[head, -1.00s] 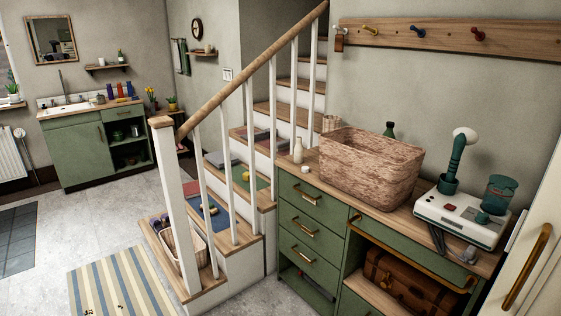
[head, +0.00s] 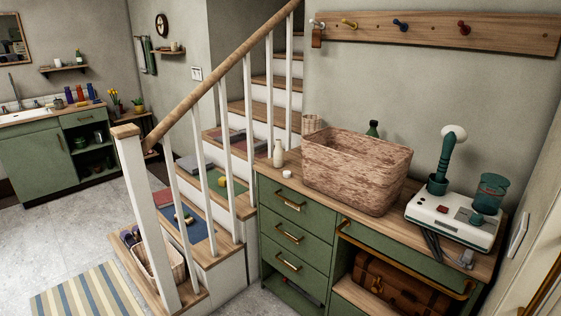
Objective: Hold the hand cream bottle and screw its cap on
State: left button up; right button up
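A small white bottle (head: 278,153), likely the hand cream bottle, stands upright at the left end of the green cabinet's wooden top (head: 270,178). Its narrow neck points up. A small round white piece (head: 287,173), which looks like its cap, lies on the wood just in front of the bottle, apart from it. Neither of my grippers is in view.
A large woven basket (head: 354,172) stands right of the bottle, with a green bottle (head: 373,129) partly hidden behind it. A white and green appliance (head: 452,221) fills the right end. Stairs with white balusters (head: 224,145) rise at the left. The floor (head: 60,235) has free room.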

aim_at(278, 157)
jog(key=i+j, duration=0.3)
jog(key=j, duration=0.15)
jog(key=i+j, duration=0.3)
jog(key=i+j+z, duration=0.1)
jog(key=i+j, duration=0.2)
jog(key=j, duration=0.25)
jog(key=i+j, duration=0.25)
jog(key=j, duration=0.2)
jog(key=i+j, duration=0.3)
jog(key=j+z, duration=0.05)
jog(key=j, duration=0.05)
